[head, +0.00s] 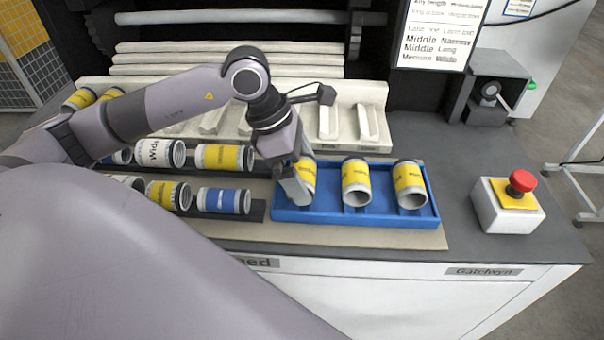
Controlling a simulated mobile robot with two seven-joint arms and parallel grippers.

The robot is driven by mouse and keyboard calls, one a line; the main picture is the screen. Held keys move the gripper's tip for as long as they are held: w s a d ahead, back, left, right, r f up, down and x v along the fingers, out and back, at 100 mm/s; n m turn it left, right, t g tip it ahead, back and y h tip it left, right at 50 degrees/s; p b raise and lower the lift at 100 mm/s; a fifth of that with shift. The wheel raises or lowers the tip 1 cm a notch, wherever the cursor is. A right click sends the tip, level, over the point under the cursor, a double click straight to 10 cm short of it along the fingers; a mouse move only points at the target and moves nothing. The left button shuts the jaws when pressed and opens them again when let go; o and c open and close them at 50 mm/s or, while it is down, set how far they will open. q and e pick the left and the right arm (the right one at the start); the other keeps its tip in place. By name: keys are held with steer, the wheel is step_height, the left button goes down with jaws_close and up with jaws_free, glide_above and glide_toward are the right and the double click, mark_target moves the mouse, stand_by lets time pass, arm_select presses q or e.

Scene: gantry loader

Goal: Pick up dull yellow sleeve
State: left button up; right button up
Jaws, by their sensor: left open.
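More yellow-banded sleeves lie on the dark racks to the left, one at the back (224,158) and one in front (168,194). I cannot tell which yellow is the dull one. My left gripper (301,188) points down at the tray's left end, beside the left sleeve and partly hiding it. It is open; whether it touches that sleeve is unclear. My right gripper is out of view.
A blue-banded sleeve (224,201) and a white-banded sleeve (154,153) lie on the racks. A pale slotted rack (374,100) stands behind the tray. A red stop button (521,182) on a white box stands right of the tray, with bare grey counter around it.

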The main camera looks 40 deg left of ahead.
arm_select(q)
steer(key=shift+f, duration=0.25)
steer(key=shift+w+r, duration=0.1)
steer(key=c, duration=1)
steer(key=shift+r, duration=0.1)
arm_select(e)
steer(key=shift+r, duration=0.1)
